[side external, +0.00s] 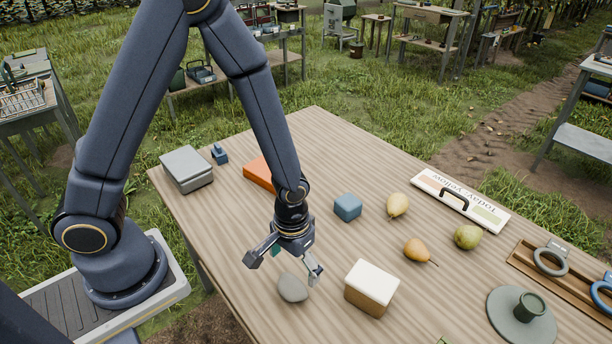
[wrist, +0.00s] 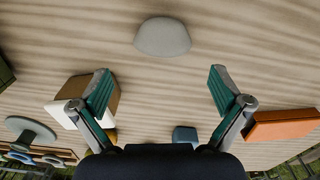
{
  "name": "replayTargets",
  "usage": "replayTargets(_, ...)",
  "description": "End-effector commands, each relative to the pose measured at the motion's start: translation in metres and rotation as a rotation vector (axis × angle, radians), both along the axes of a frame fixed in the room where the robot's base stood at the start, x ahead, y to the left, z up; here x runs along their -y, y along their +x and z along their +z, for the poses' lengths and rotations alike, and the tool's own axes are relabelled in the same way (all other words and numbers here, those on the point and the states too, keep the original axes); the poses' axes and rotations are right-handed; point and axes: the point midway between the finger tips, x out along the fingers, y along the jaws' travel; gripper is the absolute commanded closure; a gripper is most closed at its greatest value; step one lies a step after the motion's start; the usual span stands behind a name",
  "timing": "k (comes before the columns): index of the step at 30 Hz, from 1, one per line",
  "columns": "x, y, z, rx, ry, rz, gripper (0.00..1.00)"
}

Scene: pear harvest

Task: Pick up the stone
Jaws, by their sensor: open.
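The stone (side external: 292,287) is a smooth grey rounded lump on the wooden table, near its front edge in the side view. In the wrist view the stone (wrist: 162,37) lies at the top middle, beyond the fingertips. My gripper (side external: 284,268) is open and empty, with its fingers spread above the table close to the stone. In the wrist view my gripper (wrist: 160,85) shows two teal-padded fingers wide apart, with bare table between them. The stone is apart from both fingers, as far as the wrist view shows.
A brown box with a white top (side external: 371,288) stands close to the right of the stone. A blue block (side external: 347,207), an orange block (side external: 259,172) and a grey case (side external: 186,169) are farther back. Pears (side external: 397,205) and a green dish (side external: 507,318) lie to the right.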

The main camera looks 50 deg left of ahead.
Motion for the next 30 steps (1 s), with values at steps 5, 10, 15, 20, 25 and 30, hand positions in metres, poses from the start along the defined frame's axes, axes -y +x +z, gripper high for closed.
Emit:
replayTargets(5, 0.0, 0.0, -0.023, -0.001, 0.001, 0.0, 0.0)
replayTargets(10, -0.001, -0.002, -0.035, -0.002, 0.001, -0.001, 0.0)
replayTargets(15, -0.002, -0.009, -0.062, -0.003, 0.002, 0.0, 0.0)
replayTargets(20, -0.001, -0.007, -0.077, 0.0, 0.0, 0.0, 0.0)
replayTargets(25, -0.001, -0.007, -0.079, 0.002, -0.001, 0.0, 0.0)
replayTargets(30, -0.001, -0.007, -0.078, 0.002, -0.001, 0.0, 0.1)
